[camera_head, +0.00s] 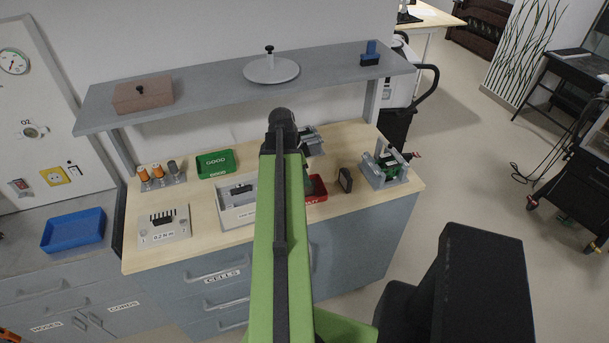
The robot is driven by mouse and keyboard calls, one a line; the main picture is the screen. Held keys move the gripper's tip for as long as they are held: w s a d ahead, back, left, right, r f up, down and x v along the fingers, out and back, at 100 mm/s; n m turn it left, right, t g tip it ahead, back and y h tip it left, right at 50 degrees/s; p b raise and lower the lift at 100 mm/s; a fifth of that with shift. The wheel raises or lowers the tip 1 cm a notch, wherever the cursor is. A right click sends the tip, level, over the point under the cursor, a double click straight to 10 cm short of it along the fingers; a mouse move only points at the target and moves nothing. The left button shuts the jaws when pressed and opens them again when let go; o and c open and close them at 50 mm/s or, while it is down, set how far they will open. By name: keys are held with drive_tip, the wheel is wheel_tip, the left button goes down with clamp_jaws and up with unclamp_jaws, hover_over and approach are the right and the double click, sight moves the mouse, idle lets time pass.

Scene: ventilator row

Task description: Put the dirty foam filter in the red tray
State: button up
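The red tray (317,190) lies on the wooden bench top just right of my green arm, which hides its left part. A small dark slab (345,179) stands upright on the bench, right of the red tray and apart from it. It may be the dirty foam filter, but it is too small to be sure. My arm's green link rises up the middle of the picture to a black joint.
The bench also holds a green tray (216,163), a white box (236,198), orange-topped cylinders (159,171), a slotted plate (164,225) and a grey fixture with a green board (385,166). A grey shelf (213,89) overhangs the back. A blue tray (73,230) sits on the left counter.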

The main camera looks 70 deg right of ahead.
drive_tip(key=shift+r+p, duration=0.5)
drive_tip(key=shift+p, duration=0.05)
drive_tip(key=p+v, duration=1.1)
drive_tip(key=v, duration=0.1)
drive_tip(key=shift+p, duration=0.4)
drive_tip(key=shift+r, duration=0.1)
